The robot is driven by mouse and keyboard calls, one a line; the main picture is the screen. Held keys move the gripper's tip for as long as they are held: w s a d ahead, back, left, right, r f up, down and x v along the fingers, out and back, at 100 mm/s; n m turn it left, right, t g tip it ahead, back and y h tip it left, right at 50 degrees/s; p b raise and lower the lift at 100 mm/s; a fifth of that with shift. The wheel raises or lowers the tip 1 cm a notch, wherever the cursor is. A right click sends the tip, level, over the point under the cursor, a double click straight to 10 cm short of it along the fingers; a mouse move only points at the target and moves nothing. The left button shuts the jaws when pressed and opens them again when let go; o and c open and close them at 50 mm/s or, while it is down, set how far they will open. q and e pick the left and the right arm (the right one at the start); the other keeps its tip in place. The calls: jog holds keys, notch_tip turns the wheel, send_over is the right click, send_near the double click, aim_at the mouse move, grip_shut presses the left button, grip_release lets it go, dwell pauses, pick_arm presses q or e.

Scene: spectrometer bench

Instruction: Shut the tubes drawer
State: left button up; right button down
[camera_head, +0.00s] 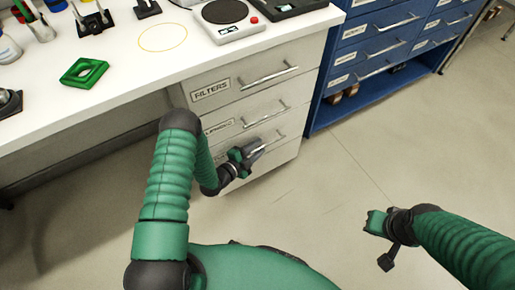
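The white cabinet under the bench has three drawers. The top one (235,90) reads FILTERS. The middle one (232,122) has a partly hidden label. The lowest drawer (281,149) has its label mostly covered by my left arm, so I cannot read TUBES on it. Its front looks about flush with the others. My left gripper (248,150) is at the lowest drawer's bar handle (275,139), at its left part. I cannot tell whether the fingers are closed around it. My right gripper (380,242) is open and empty above the floor, away from the cabinet.
A blue drawer cabinet (375,48) stands to the right of the white one. On the benchtop (125,58) are a green square holder (84,72), a balance (226,15) and bottles (8,48). The floor (345,170) in front is clear.

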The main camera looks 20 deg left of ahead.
pick_arm(q)
jog(key=shift+d, duration=0.1)
jog(key=shift+r, duration=0.1)
jog(key=shift+s, duration=0.25)
jog(key=p+v, duration=0.5)
jog(key=v, duration=1.1)
jog(key=shift+s, duration=0.15)
